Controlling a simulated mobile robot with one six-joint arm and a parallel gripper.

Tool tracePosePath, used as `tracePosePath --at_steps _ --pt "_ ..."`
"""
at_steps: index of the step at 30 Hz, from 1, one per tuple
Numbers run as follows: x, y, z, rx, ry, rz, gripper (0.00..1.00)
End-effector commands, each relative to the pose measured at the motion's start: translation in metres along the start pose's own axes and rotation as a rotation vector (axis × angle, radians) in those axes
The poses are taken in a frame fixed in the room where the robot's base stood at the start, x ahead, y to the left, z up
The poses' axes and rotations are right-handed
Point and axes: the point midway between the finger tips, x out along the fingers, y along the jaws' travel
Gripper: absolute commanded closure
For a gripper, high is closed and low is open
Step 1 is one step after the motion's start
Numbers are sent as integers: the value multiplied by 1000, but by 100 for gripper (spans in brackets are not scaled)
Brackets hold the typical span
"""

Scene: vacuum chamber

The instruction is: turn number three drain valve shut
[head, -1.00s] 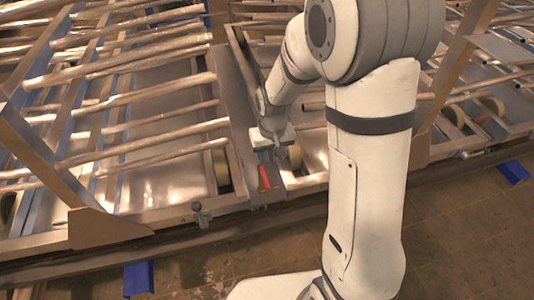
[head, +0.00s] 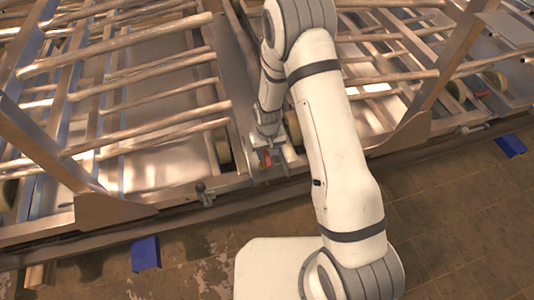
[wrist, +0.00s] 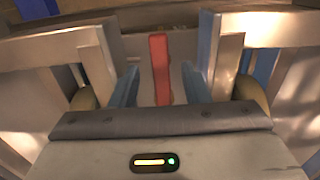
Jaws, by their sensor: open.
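A red valve handle (head: 265,157) sits low at the front of the metal frame, partly hidden by my gripper in the head view. The wrist view shows the red handle (wrist: 160,68) as a straight bar pointing away from me. My gripper (wrist: 160,88) is open, with one blue finger on each side of the handle and a gap visible on both sides. In the head view my gripper (head: 267,150) is over the handle. I cannot tell how deep the handle lies between the fingers. No valve number is readable.
Metal racks of long tubes (head: 150,97) fill the left and back. A small fitting with a dark knob (head: 203,192) stands on the front rail to the left. The brown tiled floor (head: 450,220) in front is open.

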Motion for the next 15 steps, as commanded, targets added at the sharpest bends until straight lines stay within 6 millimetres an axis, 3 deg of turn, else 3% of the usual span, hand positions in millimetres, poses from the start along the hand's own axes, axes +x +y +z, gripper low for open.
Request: tracePosePath --at_steps 6,15 --pt "16 -1 0 -2 -1 0 58" --pt "18 -1 0 -2 1 0 58"
